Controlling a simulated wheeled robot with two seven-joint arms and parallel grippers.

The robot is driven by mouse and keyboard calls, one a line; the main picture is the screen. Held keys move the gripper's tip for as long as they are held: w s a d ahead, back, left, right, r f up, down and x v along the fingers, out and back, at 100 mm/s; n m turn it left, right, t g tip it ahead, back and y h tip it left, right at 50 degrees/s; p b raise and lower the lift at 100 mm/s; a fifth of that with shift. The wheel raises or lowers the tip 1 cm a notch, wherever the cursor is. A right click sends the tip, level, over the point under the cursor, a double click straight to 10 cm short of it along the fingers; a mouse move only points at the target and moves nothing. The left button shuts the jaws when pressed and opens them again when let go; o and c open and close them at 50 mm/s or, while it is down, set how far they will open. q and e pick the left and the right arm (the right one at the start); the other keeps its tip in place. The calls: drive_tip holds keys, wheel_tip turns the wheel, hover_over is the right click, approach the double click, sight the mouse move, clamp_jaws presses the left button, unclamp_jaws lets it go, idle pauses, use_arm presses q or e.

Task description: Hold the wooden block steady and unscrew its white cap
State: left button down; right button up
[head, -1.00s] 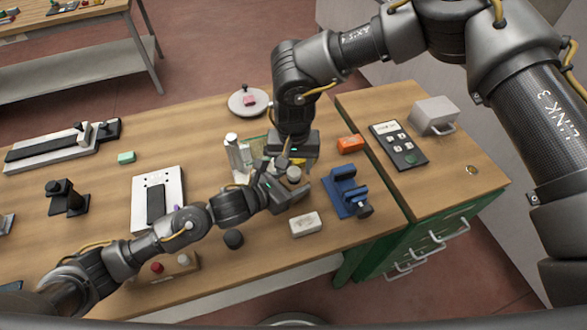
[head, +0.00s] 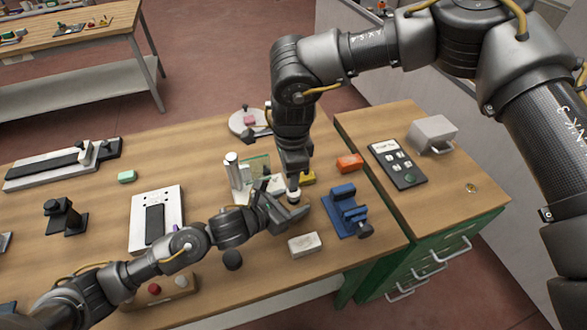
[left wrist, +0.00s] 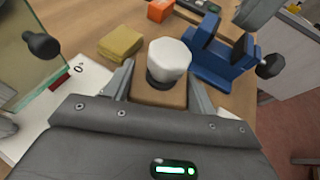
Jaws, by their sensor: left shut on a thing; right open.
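The wooden block (left wrist: 160,97) is between the fingers of my left gripper (left wrist: 160,92) in the left wrist view, and the gripper is shut on it. The white cap (left wrist: 169,58) sits on top of the block, above a dark collar. In the head view my left gripper (head: 291,212) hides most of the block, and the cap (head: 294,197) shows just beside its fingers. My right gripper (head: 294,187) points down right over the cap and is open. The head view does not show clearly whether its fingers are around the cap or above it.
A blue vise (head: 346,211) stands to the right, with an orange block (head: 349,163) behind it. A pale block (head: 304,244) lies in front. A yellow pad (left wrist: 121,43) lies near the wooden block. A glass pane on a white stand (head: 237,178) is close on the left.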

sight(294, 194)
drive_tip(key=m, duration=0.5)
drive_tip(key=shift+r, duration=0.2)
drive_tip(key=m, duration=0.7)
drive_tip(key=shift+d+r, duration=0.15)
drive_tip(key=shift+r, duration=0.05)
drive_tip(key=m, duration=0.7)
drive_tip(key=shift+d+r+m, duration=0.15)
drive_tip(key=shift+m, duration=0.15)
drive_tip(key=m, duration=0.6)
drive_tip(key=shift+d+m, duration=0.1)
drive_tip(key=shift+m, duration=0.2)
drive_tip(key=shift+f, duration=4.05)
drive_tip(key=c, duration=0.8)
drive_tip(key=n, duration=0.6)
drive_tip(key=shift+w+d+n, duration=0.1)
drive_tip(key=shift+n, duration=0.2)
drive_tip(key=shift+r, duration=0.3)
